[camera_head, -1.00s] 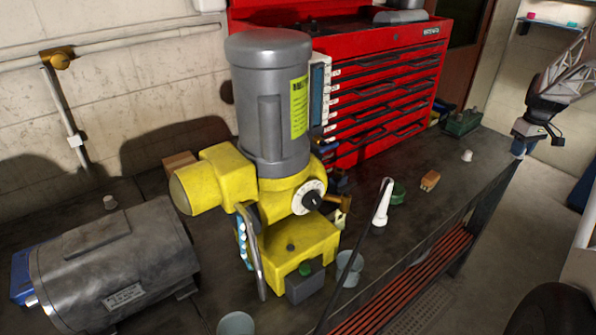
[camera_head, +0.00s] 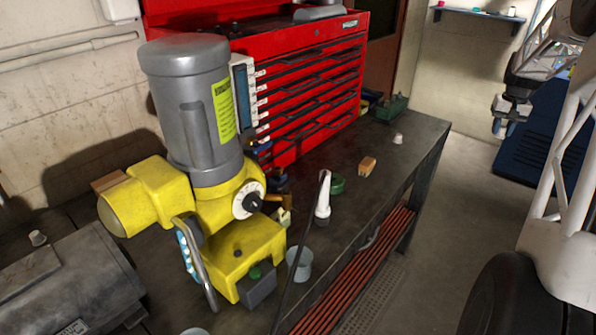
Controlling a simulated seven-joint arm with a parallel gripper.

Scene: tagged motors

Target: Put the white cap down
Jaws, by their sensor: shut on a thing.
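My gripper (camera_head: 503,122) hangs at the right, beyond the end of the dark workbench (camera_head: 345,215) and out over the floor side. Its fingers point down and are shut on the white cap, which is mostly hidden and too small here to make out clearly. One small white cap-like piece (camera_head: 398,139) stands on the bench near its far right end, apart from my gripper.
A tall grey and yellow motor (camera_head: 190,120) stands on the bench before a red tool chest (camera_head: 310,85). A white bottle-shaped thing (camera_head: 323,200), a green round item (camera_head: 337,185), an orange-brown block (camera_head: 367,166) and a cup (camera_head: 300,263) stand nearby. The bench's right end has bare room.

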